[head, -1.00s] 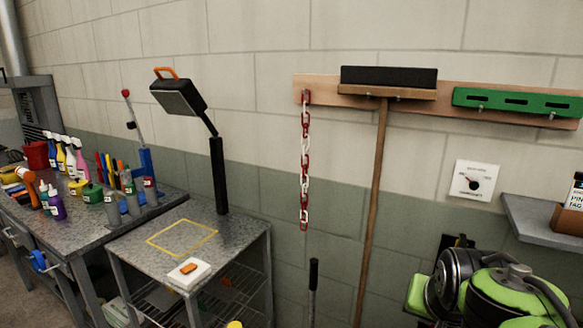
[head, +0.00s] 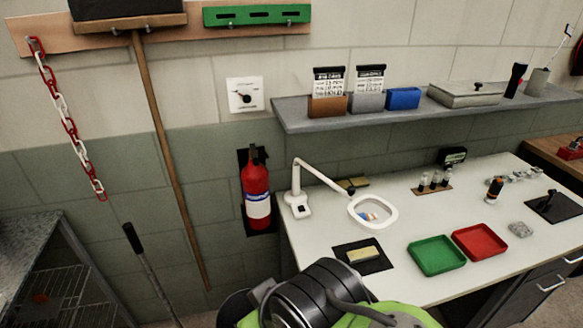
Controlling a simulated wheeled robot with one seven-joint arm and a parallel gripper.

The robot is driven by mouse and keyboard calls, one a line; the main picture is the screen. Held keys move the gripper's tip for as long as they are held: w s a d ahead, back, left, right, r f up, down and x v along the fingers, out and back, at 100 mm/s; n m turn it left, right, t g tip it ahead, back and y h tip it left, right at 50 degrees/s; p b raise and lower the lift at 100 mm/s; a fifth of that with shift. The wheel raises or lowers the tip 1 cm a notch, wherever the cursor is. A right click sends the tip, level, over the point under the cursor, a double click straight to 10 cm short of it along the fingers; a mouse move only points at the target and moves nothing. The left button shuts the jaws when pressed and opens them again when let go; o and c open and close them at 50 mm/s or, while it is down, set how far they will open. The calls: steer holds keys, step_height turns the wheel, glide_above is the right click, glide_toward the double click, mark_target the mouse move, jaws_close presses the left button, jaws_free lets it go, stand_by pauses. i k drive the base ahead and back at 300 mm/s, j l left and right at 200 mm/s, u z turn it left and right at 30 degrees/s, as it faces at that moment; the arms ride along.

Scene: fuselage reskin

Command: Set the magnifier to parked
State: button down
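The magnifier (head: 373,212) is a white lamp on the left part of the white workbench (head: 320,262). Its base (head: 298,206) stands at the bench's back left corner. Its jointed arm rises from the base, bends at the top and slopes down to the right. The rounded square lens head hangs low over the bench. Small orange and blue colours show through the lens. I cannot tell what they belong to. My gripper is not in view.
A black mat with a yellowish block (head: 363,255) lies in front of the lens head. Green (head: 437,256) and red (head: 480,242) trays sit to the right. A fire extinguisher (head: 256,190) hangs left of the bench. A grey shelf (head: 300,122) is above.

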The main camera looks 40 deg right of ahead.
mark_target(367, 227)
steer(key=z, duration=1.8)
steer(key=l+u, duration=0.15)
steer(key=u, duration=0.35)
steer(key=l+u, duration=0.15)
steer(key=u, duration=0.3)
steer(key=l+u, duration=0.2)
steer(key=u, duration=0.3)
steer(key=l+u, duration=0.15)
steer(key=u, duration=0.3)
